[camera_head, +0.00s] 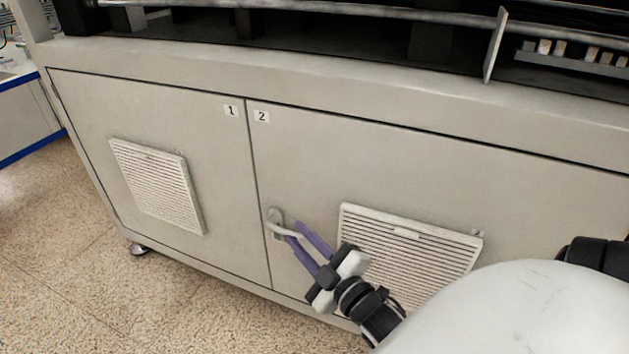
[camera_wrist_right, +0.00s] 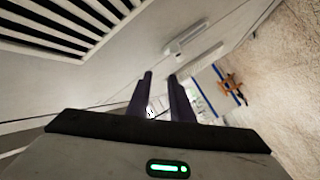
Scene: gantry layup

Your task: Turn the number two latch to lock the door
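The number two latch (camera_head: 275,219) is a pale grey plate with a lever on the left edge of the door marked 2 (camera_head: 320,165). Its lever slants down to the right. My right gripper (camera_head: 296,232) has its two purple fingers apart, with the tips close to the lever; the lever's end appears to lie at or between them. In the right wrist view the latch (camera_wrist_right: 186,40) shows beyond the dark fingers (camera_wrist_right: 160,76), which have a gap between them. Whether they touch the lever I cannot tell. My left gripper is not in view.
The door marked 1 (camera_head: 190,120) stands left of the seam, with a louvred vent (camera_head: 158,185). Another vent (camera_head: 405,250) is right of the latch, partly behind my right gripper. A rail (camera_head: 360,17) runs above the cabinet. Speckled floor (camera_head: 90,290) is open at lower left.

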